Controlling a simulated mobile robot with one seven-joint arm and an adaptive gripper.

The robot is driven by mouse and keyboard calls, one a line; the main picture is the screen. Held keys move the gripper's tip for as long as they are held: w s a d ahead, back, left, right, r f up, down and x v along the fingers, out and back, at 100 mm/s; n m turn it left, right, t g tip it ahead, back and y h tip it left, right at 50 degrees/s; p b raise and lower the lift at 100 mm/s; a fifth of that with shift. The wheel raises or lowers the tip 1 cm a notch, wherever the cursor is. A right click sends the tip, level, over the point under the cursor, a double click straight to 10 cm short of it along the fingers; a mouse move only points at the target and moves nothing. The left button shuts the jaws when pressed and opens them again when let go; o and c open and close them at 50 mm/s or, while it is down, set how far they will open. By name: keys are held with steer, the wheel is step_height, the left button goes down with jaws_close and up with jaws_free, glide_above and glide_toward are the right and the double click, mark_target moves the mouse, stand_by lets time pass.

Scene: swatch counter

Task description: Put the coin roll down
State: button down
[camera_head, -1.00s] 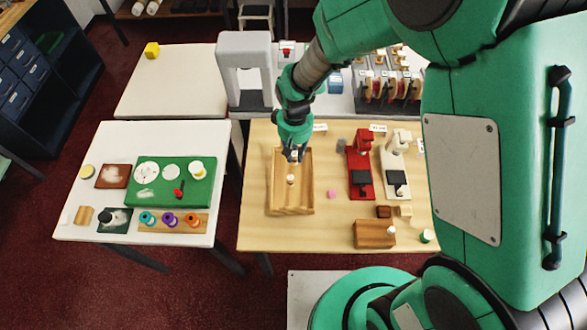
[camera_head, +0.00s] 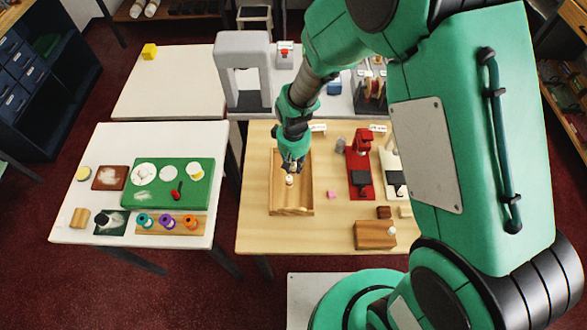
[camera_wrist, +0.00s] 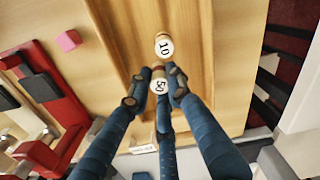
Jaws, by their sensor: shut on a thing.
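The coin roll (camera_wrist: 159,82), with a white end marked 50, is between the fingertips of my gripper (camera_wrist: 156,90) in the wrist view. My gripper is shut on it. A second roll (camera_wrist: 164,46), marked 10, stands in the wooden tray (camera_wrist: 202,75) close to the held one. In the head view my gripper (camera_head: 291,166) points down over the tray (camera_head: 276,200), and the fingers largely hide the held roll. I cannot tell whether the held roll touches the tray floor.
A red device (camera_head: 360,170) and a pink cube (camera_head: 331,195) are right of the tray. A wooden block (camera_head: 374,236) lies near the front edge. A white table (camera_head: 75,225) with a green mat (camera_head: 150,197) is at left. The tray's front part looks clear.

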mark_target(294, 165)
steer(key=shift+f, duration=1.15)
steer(key=shift+f, duration=0.15)
steer(key=c, duration=1.6)
jaws_free()
step_height(294, 165, up, 12)
steer(key=shift+r+p, duration=0.2)
steer(key=shift+p, duration=0.8)
